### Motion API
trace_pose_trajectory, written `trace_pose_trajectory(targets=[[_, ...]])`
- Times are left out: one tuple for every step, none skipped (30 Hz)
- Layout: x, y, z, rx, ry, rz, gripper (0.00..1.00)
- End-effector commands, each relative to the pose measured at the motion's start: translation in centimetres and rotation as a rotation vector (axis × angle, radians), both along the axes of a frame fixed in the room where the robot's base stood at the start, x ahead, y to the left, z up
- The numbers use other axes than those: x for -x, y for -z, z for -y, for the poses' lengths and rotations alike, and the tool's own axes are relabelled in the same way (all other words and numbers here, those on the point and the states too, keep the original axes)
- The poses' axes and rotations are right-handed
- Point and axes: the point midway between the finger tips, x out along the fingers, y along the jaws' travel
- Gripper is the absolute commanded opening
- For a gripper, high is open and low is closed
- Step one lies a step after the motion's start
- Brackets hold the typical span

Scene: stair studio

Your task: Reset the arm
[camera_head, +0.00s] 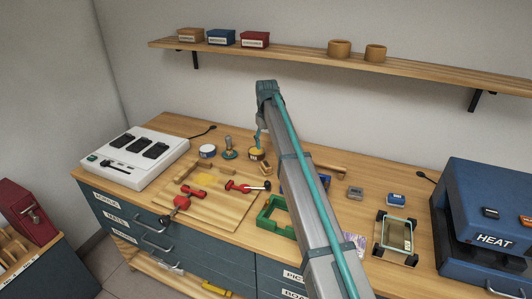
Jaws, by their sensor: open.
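My arm (306,190) rises from the bottom edge across the bench to a grey-teal joint (267,90) below the shelf. From there its thin end part hangs down to my gripper (259,147), which is small and partly behind the arm. My gripper is open, and I see nothing held in it.
The wooden bench (160,122) carries a white charger box (137,158), a board (215,213) with red clamps, a green frame (272,218), a glass-topped stand (397,240) and a blue heat press (487,222). A shelf (300,54) with boxes and cups runs above.

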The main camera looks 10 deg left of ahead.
Motion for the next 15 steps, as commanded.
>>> trace_pose_trajectory(targets=[[-0.01, -0.29, -0.01, 0.000, 0.000, 0.000, 0.57], [0.01, -0.44, 0.00, 0.000, 0.000, -0.001, 0.57], [0.02, -0.60, 0.01, 0.000, 0.000, -0.001, 0.57], [0.03, -0.68, 0.01, 0.000, 0.000, -0.001, 0.57], [0.04, -0.74, 0.02, 0.000, 0.000, -0.001, 0.57], [0.05, -0.80, 0.02, 0.000, 0.000, -0.001, 0.57], [0.06, -0.81, 0.01, 0.000, 0.000, -0.001, 0.57], [0.06, -0.82, 0.01, 0.000, 0.000, -0.001, 0.57], [0.06, -0.81, 0.02, 0.000, 0.000, -0.001, 0.57], [0.06, -0.81, 0.02, 0.000, 0.000, -0.001, 0.57], [0.06, -0.81, 0.02, 0.000, 0.000, -0.001, 0.57], [0.05, -0.81, 0.02, 0.000, 0.000, -0.001, 0.57], [0.05, -0.80, 0.02, 0.000, 0.000, -0.001, 0.57], [0.06, -0.80, 0.01, 0.000, 0.000, -0.001, 0.57], [0.13, -0.62, -0.25, -0.005, -0.007, 0.001, 0.57]])
